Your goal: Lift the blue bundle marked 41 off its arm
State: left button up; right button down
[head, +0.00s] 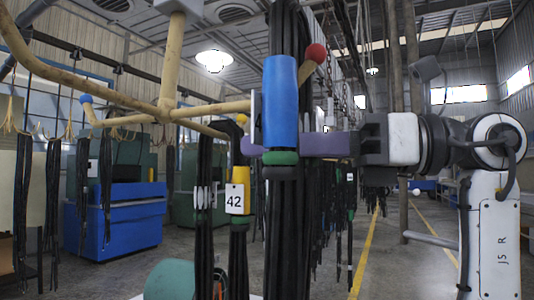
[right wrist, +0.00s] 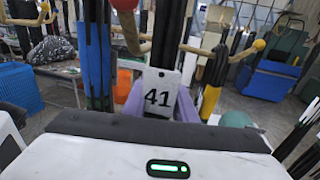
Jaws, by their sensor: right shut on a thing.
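The blue bundle (head: 280,100) is a thick black hose bundle with a blue sleeve and a green band beneath it, upright in the middle of the head view. Its white tag marked 41 (right wrist: 158,97) faces the right wrist camera. A beige arm with a red ball tip (head: 316,53) shows behind the sleeve. The bundle hides part of this arm, so I cannot tell whether it rests on it. My left gripper is not in view.
A bundle with a yellow sleeve and tag 42 (head: 235,199) hangs close on the left. Beige rack arms (head: 172,62) spread at upper left, one with a blue ball tip (head: 86,99). More dark bundles hang beyond. Open floor (head: 400,260) lies at lower right.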

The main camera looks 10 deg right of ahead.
jog(key=s+a+b+v, duration=0.1)
jog(key=s+v, duration=0.1)
jog(key=v, duration=1)
dwell(0.7)
jog(key=shift+s+d, duration=0.1)
jog(key=shift+s, duration=0.05)
dwell(0.5)
